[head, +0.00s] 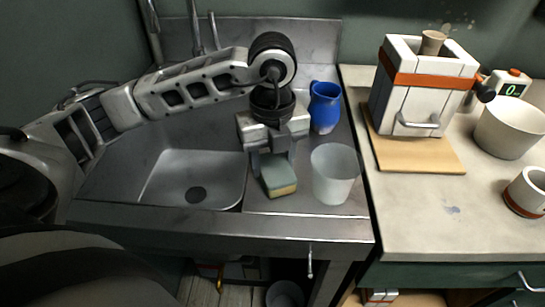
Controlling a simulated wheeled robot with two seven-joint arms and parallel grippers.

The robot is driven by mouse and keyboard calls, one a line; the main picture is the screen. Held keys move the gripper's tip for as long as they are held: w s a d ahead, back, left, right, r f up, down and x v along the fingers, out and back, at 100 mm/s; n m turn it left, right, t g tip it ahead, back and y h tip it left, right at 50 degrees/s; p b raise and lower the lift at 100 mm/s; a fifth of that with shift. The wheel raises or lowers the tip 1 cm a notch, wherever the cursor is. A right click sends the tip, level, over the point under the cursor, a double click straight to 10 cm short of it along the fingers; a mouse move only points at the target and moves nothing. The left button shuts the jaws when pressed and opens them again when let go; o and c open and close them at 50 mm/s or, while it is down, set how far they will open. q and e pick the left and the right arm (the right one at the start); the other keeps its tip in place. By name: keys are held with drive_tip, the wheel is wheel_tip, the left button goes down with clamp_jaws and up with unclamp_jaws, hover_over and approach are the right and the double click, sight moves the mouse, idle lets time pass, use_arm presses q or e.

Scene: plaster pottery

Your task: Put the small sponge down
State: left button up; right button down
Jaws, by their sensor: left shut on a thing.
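The small sponge (279,177), green on top with a yellowish lower edge, is at the steel drainboard to the right of the sink basin. My left gripper (272,160) comes down from above and is shut on the sponge. The gripper body hides the sponge's far end. I cannot tell whether the sponge's underside touches the steel. My right gripper is not in view.
A frosted cup (334,174) stands close to the right of the sponge, with a blue jug (324,107) behind it. The empty sink basin (193,180) is to the left. Right, a counter (415,211) holds a white machine (414,90) on a wooden board (420,157).

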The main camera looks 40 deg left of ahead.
sight(272, 161)
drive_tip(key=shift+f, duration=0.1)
use_arm(q)
drive_tip(key=shift+f, duration=0.15)
drive_tip(key=o, duration=0.9)
drive_tip(key=shift+r, duration=0.3)
wheel_tip(272, 161, up, 12)
drive_tip(key=shift+f+p, duration=0.1)
drive_tip(key=shift+p, duration=0.75)
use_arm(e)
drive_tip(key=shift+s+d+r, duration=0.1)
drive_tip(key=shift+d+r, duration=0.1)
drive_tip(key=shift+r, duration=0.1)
